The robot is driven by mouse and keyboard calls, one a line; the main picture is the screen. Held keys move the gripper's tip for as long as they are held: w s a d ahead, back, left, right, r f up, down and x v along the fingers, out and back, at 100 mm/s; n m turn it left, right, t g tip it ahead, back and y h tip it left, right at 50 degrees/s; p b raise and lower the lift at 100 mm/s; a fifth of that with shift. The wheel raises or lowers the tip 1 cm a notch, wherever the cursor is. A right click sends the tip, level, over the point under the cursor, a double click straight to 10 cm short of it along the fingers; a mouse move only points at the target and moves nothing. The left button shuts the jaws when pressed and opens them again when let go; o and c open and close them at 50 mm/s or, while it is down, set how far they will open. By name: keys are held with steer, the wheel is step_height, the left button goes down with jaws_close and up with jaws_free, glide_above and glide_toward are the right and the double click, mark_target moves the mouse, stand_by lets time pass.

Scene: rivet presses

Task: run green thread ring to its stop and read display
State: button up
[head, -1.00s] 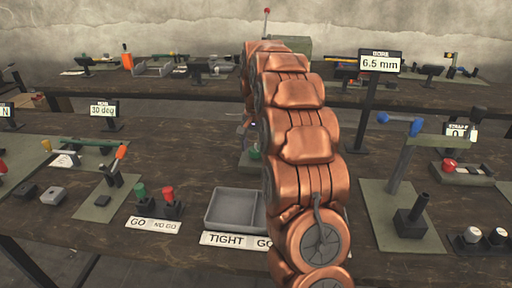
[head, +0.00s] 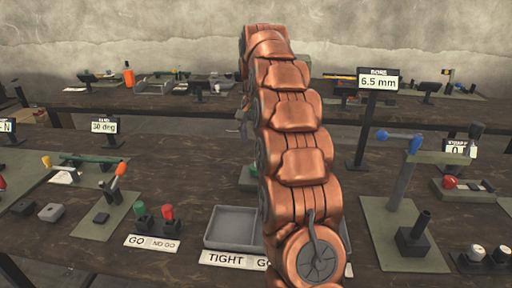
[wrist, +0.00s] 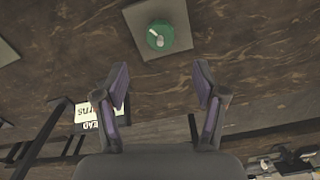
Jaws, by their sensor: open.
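The green ring (wrist: 159,37) shows in the wrist view, seated on a square grey plate (wrist: 180,12), with a pale grey piece at its middle. My gripper (wrist: 160,80) is open and empty, its two fingers apart, with the ring ahead of it and not between them. In the head view, a green part (head: 247,178) shows just left of my copper arm, which hides most of that spot. A display on a stand (wrist: 90,112) is left of my fingers in the wrist view; its text is upside down and partly hidden, so I cannot read a value.
In the head view, a grey tray (head: 233,228) sits left of my arm. A post with a blue handle (head: 405,180) and the 6.5 mm display (head: 378,82) stand to the right. Dark bench surface lies bare around the ring's plate in the wrist view.

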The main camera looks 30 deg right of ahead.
steer(key=shift+r, duration=1.1)
stand_by(0.6)
